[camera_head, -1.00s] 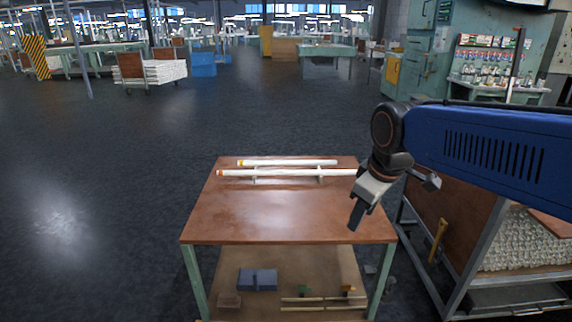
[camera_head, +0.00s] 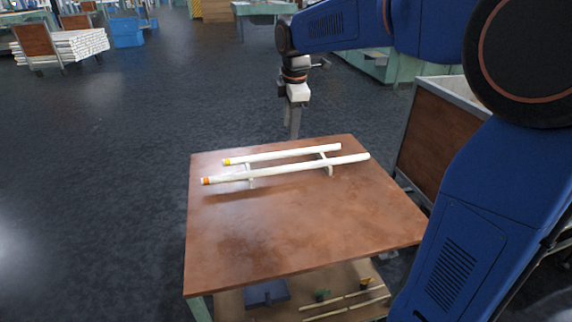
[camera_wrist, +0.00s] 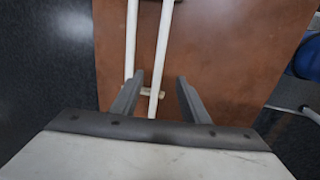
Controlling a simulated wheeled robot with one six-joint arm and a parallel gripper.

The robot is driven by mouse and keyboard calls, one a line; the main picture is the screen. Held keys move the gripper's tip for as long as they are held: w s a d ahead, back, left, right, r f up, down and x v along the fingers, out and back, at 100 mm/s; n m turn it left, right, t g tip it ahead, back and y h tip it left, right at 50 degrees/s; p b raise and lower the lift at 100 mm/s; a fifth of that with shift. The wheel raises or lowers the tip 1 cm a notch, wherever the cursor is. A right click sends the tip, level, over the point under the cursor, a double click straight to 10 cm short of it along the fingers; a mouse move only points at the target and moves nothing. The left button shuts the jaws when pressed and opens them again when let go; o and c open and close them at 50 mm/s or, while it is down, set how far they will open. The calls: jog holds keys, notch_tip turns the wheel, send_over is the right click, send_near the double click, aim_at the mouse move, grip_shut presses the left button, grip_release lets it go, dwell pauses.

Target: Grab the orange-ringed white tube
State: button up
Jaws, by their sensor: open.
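Two white tubes lie side by side on small supports on the brown table. In the head view, the front, longer tube (camera_head: 290,167) has an orange ring at its left end. The shorter tube behind it (camera_head: 275,153) has a more yellow-orange ring. My gripper (camera_head: 293,135) points down near the table's back edge, above the surface. In the wrist view, my gripper (camera_wrist: 158,88) has its fingers apart. One tube (camera_wrist: 161,55) runs into the space between them in the picture, with visible height unclear. The other tube (camera_wrist: 131,40) passes behind the left finger. No ring shows there.
The table top (camera_head: 300,225) is bare in front of the tubes. A lower shelf holds a blue-grey block (camera_head: 267,293) and thin rods. A brown-sided cart (camera_head: 440,135) stands close to the table's right side. Dark floor lies open on the left.

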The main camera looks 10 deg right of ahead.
aim_at(288, 166)
jog(key=w+f, duration=0.1)
jog(key=f, duration=0.4)
jog(key=w+f, duration=0.1)
jog(key=f, duration=0.5)
jog(key=w+f, duration=0.1)
jog(key=f, duration=0.4)
jog(key=shift+w+f, duration=0.15)
jog(key=shift+f, duration=0.25)
grip_shut()
